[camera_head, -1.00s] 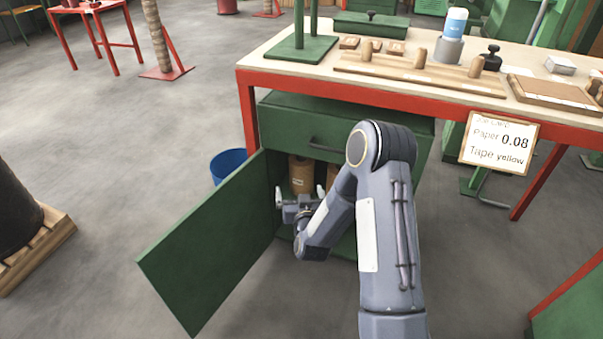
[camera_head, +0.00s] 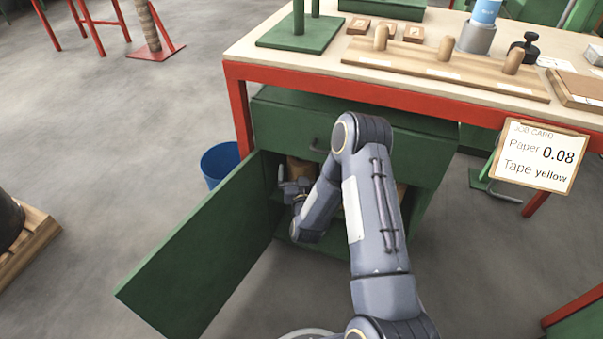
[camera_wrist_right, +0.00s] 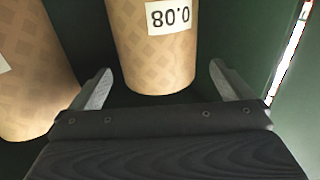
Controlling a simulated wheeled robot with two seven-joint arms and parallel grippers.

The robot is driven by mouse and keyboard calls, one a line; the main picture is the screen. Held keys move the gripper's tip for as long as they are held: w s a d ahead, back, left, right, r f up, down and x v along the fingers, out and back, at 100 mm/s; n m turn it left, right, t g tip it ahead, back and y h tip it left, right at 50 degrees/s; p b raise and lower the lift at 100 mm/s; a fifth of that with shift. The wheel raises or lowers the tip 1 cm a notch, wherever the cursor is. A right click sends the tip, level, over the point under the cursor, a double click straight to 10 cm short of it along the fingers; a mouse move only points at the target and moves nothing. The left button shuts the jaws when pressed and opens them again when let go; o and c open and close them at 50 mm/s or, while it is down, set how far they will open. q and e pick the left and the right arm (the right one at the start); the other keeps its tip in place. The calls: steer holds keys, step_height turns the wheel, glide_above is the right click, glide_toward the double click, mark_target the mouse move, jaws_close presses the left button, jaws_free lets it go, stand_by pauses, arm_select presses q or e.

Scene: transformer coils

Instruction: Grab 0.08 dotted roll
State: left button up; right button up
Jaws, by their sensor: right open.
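My right gripper (camera_head: 292,188) is at the open front of the green cabinet. In the wrist view it is open and empty, its two fingers (camera_wrist_right: 160,68) spread to either side of the near end of a brown paper roll (camera_wrist_right: 150,55). This roll's white label reads 0.08, upside down in the picture. Its surface shows a faint pattern of diamond-shaped patches rather than clear dots. A second patterned brown roll (camera_wrist_right: 30,85) stands to its left, its label cut off. In the head view a brown roll (camera_head: 300,170) shows partly behind my gripper. My left gripper is not in view.
The cabinet door (camera_head: 200,245) stands open at left, and the cabinet's dark green wall (camera_wrist_right: 265,60) is close on the right in the wrist view. The workbench (camera_head: 350,76) is above. A job card (camera_head: 540,157) reads Paper 0.08, Tape yellow. A blue bin (camera_head: 220,165) stands behind the door.

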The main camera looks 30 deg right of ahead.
mark_target(301, 160)
steer(key=b+x, duration=0.1)
steer(key=x, duration=0.3)
steer(key=shift+s+d+f+b, duration=0.1)
steer(key=shift+b, duration=0.3)
steer(key=shift+w+d, duration=0.2)
steer(key=shift+w, duration=0.2)
steer(key=c, duration=1.9)
steer(key=shift+c, duration=0.3)
steer(key=shift+r, duration=0.3)
